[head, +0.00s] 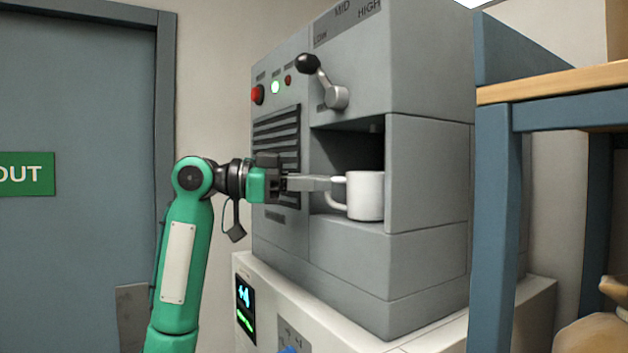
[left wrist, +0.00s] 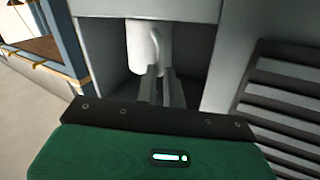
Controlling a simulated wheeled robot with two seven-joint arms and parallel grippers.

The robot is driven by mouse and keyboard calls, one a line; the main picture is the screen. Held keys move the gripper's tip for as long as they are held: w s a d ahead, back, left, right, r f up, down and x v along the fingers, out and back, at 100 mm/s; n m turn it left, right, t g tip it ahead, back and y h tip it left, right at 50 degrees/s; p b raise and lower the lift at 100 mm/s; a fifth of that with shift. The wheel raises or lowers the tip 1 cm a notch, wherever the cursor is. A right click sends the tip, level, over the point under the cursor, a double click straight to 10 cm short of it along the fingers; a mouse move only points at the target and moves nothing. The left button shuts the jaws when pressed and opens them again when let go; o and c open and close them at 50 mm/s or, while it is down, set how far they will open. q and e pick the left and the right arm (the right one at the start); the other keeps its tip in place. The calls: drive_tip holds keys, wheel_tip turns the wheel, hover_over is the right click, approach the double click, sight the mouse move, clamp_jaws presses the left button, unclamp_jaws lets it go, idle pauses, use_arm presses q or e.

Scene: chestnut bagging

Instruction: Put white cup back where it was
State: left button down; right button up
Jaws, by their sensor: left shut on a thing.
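The white cup (head: 365,196) stands upright in the recess of the grey machine (head: 427,180), at the recess's opening, with its handle towards the left. My left gripper (head: 328,184) reaches in from the left and is shut on the cup's handle. In the left wrist view the cup (left wrist: 138,48) is ahead of the fingers (left wrist: 160,72), which meet at its handle. Whether the cup's base touches the recess floor is hard to tell. My right gripper is not in view.
A lever with a black knob (head: 307,64) sticks out above the recess. The machine stands on a white base cabinet (head: 245,262) with a small display. A blue-framed table with a wooden top (head: 555,83) is close on the right. A door (head: 75,110) is at the left.

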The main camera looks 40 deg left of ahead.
use_arm(q)
drive_tip(key=shift+f, duration=0.15)
drive_tip(key=c, duration=1.5)
unclamp_jaws()
drive_tip(key=shift+b+v, duration=2.2)
drive_tip(key=shift+v, duration=3.85)
